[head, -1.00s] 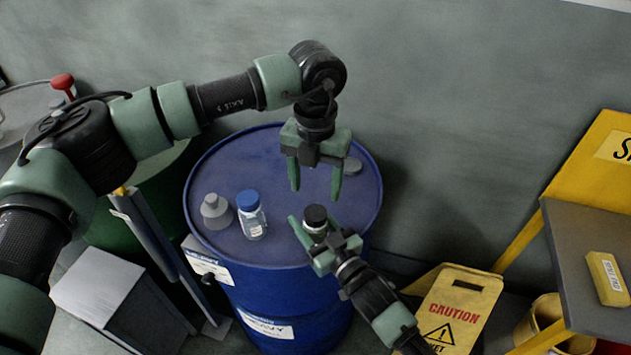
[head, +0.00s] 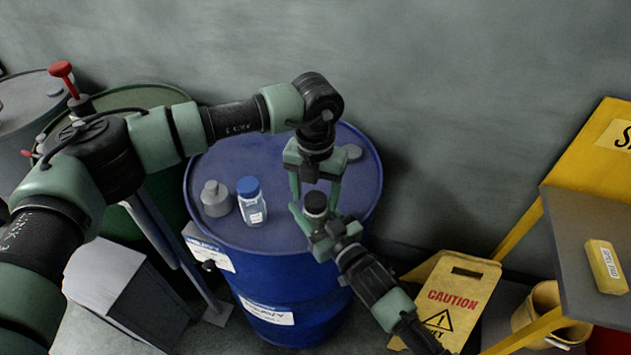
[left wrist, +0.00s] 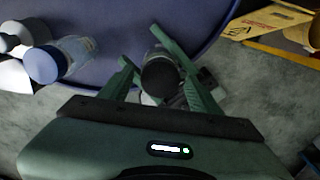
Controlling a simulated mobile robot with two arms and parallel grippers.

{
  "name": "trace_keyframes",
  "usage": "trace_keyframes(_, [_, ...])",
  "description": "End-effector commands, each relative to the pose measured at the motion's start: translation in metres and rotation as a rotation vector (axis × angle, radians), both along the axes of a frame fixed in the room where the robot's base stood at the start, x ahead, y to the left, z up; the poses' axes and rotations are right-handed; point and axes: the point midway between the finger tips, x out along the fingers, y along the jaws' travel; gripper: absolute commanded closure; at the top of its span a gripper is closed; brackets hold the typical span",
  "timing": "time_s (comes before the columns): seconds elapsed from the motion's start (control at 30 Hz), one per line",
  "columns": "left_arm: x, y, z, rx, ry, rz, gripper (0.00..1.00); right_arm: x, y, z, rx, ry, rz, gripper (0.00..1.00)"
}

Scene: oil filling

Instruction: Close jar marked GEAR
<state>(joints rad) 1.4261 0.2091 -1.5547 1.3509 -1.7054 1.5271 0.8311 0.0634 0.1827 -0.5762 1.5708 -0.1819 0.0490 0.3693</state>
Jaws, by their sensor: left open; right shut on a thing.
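A small jar with a black lid (head: 316,202) is held at the front right of the blue drum's top by my right gripper (head: 318,226), which is shut on it. Its body is mostly hidden and no GEAR marking is readable. My left gripper (head: 315,197) points down with its fingers open, one on each side of the black lid. In the left wrist view the black lid (left wrist: 160,76) shows between the open fingers of my left gripper (left wrist: 163,82). I cannot tell whether the fingers touch it.
A blue-capped clear bottle (head: 251,205) and a grey bottle (head: 216,200) stand on the blue drum (head: 290,225), left of the grippers. A yellow caution sign (head: 455,300) stands at the right.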

Motion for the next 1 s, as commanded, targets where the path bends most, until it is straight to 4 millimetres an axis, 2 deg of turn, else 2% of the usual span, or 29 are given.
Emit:
trace_keyframes(0.37, [0.0001,-0.0001,-0.0060,0.000,-0.001,-0.001,0.37,0.0000,-0.0001,-0.0005,-0.001,0.001,0.000,1.00])
trace_keyframes(0.6, [0.0001,0.0000,-0.0058,0.000,-0.001,-0.001,1.00,0.0000,-0.0001,-0.0005,-0.001,0.001,0.000,1.00])
trace_keyframes(0.73, [0.0002,0.0000,-0.0057,0.000,-0.001,-0.010,1.00,0.0000,-0.0001,-0.0005,-0.001,0.001,0.000,1.00])
trace_keyframes(0.83, [0.0003,0.0000,-0.0057,0.000,-0.001,-0.094,1.00,0.0000,-0.0001,-0.0005,-0.001,0.001,0.000,1.00])
trace_keyframes(1.0, [0.0006,-0.0002,-0.0056,-0.001,-0.002,-0.447,1.00,0.0000,-0.0001,-0.0004,-0.001,0.001,0.000,1.00])
